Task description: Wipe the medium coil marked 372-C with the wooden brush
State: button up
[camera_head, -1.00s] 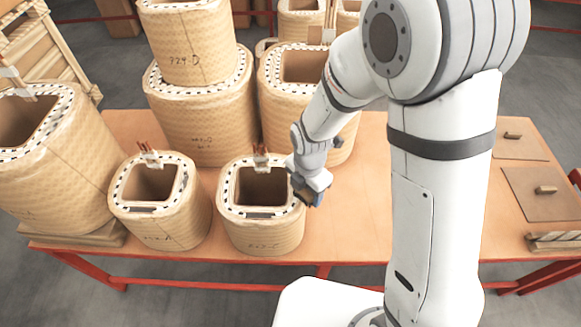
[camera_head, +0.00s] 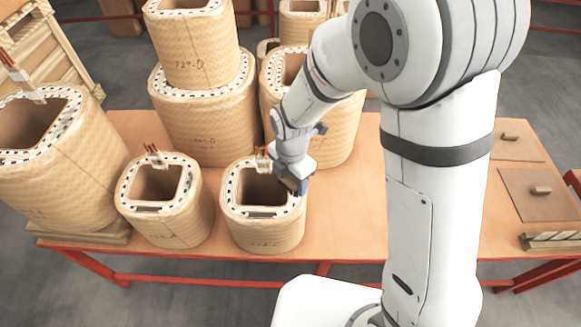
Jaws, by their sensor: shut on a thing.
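A small tan coil (camera_head: 263,232) stands upright at the front middle of the table in the head view. It has a square opening, a black-and-white dashed rim and a faint mark ending in what looks like C; the number is too small to read. My gripper (camera_head: 296,187) is at the right edge of this coil's rim, pointing down. It is shut on a small, mostly hidden thing, likely the wooden brush; a dark brown bit shows at the fingertips. I cannot tell whether it touches the coil.
A similar coil (camera_head: 164,215) stands just left, and a larger one (camera_head: 60,165) is at far left on a wooden base. Two stacked coils (camera_head: 205,115) and another large coil (camera_head: 338,135) stand behind. Brown boards with small wooden blocks (camera_head: 535,205) lie at right. Table between is clear.

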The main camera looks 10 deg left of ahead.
jog(key=shift+r+p, duration=0.55)
jog(key=shift+r, duration=0.7)
